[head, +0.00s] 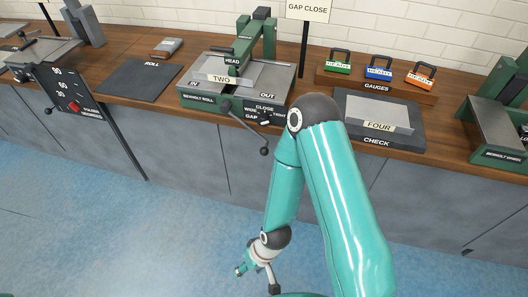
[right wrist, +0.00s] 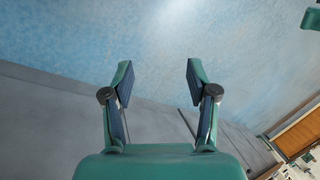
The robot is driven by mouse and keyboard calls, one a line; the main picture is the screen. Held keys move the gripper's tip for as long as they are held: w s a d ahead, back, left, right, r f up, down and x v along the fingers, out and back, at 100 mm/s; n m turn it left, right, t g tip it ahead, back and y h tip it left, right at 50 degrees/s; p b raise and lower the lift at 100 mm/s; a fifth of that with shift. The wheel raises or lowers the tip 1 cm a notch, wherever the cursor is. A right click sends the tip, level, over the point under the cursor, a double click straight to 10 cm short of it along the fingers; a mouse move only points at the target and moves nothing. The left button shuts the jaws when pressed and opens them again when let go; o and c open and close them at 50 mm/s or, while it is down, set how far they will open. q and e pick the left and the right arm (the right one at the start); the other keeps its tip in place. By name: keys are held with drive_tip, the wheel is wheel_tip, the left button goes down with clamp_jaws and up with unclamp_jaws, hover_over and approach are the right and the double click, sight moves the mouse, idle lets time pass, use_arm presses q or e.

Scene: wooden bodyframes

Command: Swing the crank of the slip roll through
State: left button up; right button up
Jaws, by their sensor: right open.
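The slip roll (head: 197,102) is a green and grey machine on the bench, with IN and OUT marked on its top and a card reading TWO. Its crank (head: 246,131) is a dark lever that slants down to the right from a hub on the front and ends in a black ball knob. My right gripper (head: 256,280) hangs low in front of the cabinets, well below and apart from the crank. In the right wrist view its two fingers (right wrist: 160,80) are spread with nothing between them. My left gripper is not in view.
A dark mat (head: 138,80) marked ROLL lies left of the machine. A grey CHECK plate (head: 365,103) with a FOUR card and a rack of coloured gauges (head: 377,71) are to the right. Another green machine (head: 503,145) stands far right. The blue floor (head: 130,235) is clear.

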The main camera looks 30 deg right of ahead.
drive_tip(key=w+d+f+t+h+b, duration=0.25)
drive_tip(key=w+t+b, duration=0.25)
drive_tip(key=w+b, duration=0.55)
drive_tip(key=m+t+h+b, duration=0.6)
drive_tip(key=t+h+b, duration=0.4)
drive_tip(key=b, duration=1.7)
approach(264, 155)
drive_tip(key=shift+h, duration=0.25)
drive_tip(key=p+x, duration=0.5)
drive_tip(key=p, duration=0.3)
drive_tip(key=p+x, duration=0.5)
drive_tip(key=p, duration=0.3)
drive_tip(key=shift+w+f, duration=0.1)
drive_tip(key=shift+f, duration=0.1)
drive_tip(key=shift+x, duration=0.8)
drive_tip(key=shift+f, duration=0.15)
